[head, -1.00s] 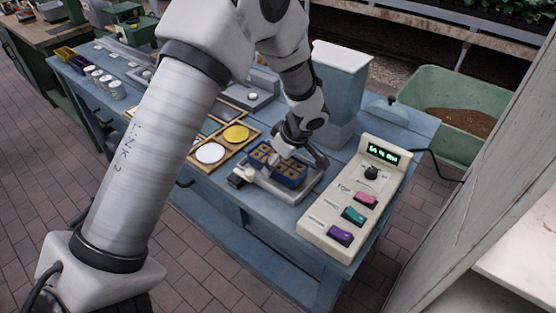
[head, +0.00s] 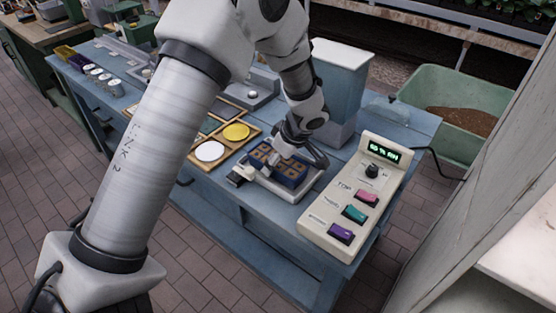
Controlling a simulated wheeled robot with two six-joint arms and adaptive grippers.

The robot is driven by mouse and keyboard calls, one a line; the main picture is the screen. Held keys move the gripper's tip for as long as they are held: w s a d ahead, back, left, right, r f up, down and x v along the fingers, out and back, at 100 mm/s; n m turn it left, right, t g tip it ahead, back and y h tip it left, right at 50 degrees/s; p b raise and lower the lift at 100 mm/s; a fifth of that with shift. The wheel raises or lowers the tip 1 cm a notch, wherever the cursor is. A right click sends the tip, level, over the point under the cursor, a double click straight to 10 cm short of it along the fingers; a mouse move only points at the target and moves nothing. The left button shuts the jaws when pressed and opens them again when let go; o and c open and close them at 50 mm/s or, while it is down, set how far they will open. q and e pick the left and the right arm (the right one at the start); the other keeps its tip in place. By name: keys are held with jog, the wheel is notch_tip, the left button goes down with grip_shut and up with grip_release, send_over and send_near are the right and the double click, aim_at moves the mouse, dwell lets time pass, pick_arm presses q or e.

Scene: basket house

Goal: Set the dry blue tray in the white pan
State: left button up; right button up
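The blue tray (head: 291,177), with several brown square cells, sits in the shallow white pan (head: 292,194) on the blue bench. It looks level inside the pan's rim. My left gripper (head: 279,167) is low over the tray, its fingers spread wide to either side. One finger reaches to the pan's left edge and the other to the right of the tray. The fingers look open and hide part of the tray. My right gripper is not in view.
A control box (head: 350,200) with a lit display and pink, teal and purple switches stands right of the pan. A wooden frame with a white disc (head: 209,151) and yellow disc (head: 237,132) lies left. A tall blue-grey bin (head: 340,85) stands behind.

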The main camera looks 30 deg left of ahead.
pick_arm(q)
jog(key=shift+f+b, duration=0.4)
jog(key=shift+b, duration=0.05)
dwell(0.3)
jog(key=o, duration=1.3)
jog(key=shift+r, duration=0.15)
jog(key=shift+r+p, duration=2.15)
jog(key=shift+r, duration=1.8)
